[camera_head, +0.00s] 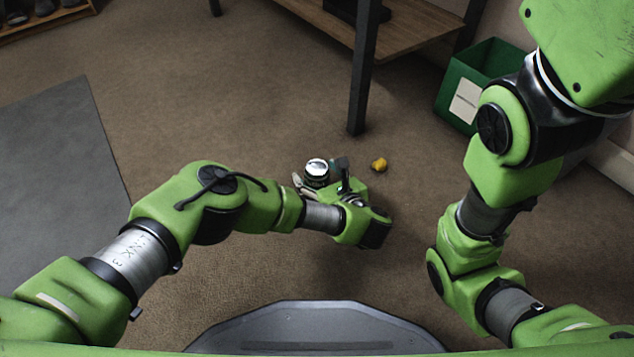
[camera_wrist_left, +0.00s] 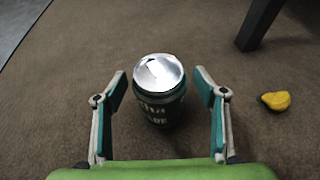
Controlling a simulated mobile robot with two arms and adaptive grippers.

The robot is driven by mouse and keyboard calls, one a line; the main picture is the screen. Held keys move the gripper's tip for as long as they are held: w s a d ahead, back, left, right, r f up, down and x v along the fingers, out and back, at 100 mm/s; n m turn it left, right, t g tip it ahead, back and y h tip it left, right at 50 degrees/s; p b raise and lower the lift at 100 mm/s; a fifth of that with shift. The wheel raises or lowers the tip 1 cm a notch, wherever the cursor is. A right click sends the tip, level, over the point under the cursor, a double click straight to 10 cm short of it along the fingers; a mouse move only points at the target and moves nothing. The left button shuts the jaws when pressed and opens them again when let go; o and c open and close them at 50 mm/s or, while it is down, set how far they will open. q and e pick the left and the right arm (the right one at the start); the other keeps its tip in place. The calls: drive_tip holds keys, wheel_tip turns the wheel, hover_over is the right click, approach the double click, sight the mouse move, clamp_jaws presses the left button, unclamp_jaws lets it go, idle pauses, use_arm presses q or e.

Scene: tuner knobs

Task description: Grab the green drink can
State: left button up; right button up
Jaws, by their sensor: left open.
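The green drink can (camera_head: 316,173) stands upright on the brown carpet, with a shiny silver top. In the left wrist view the can (camera_wrist_left: 160,100) is dark green with pale lettering and sits between the two fingers, toward their tips. My left gripper (camera_wrist_left: 160,88) is open, with a gap between each finger and the can. In the head view my left gripper (camera_head: 318,177) is low by the can, and its hand and wrist hide part of the area. My right arm shows at the right of the head view, but its gripper cannot be made out.
A crumpled yellow object (camera_head: 379,164) lies on the carpet right of the can; it also shows in the left wrist view (camera_wrist_left: 276,101). A dark table leg (camera_head: 364,75) stands behind. A green bin (camera_head: 474,85) is at the back right.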

use_arm(q)
drive_tip(key=c, duration=0.9)
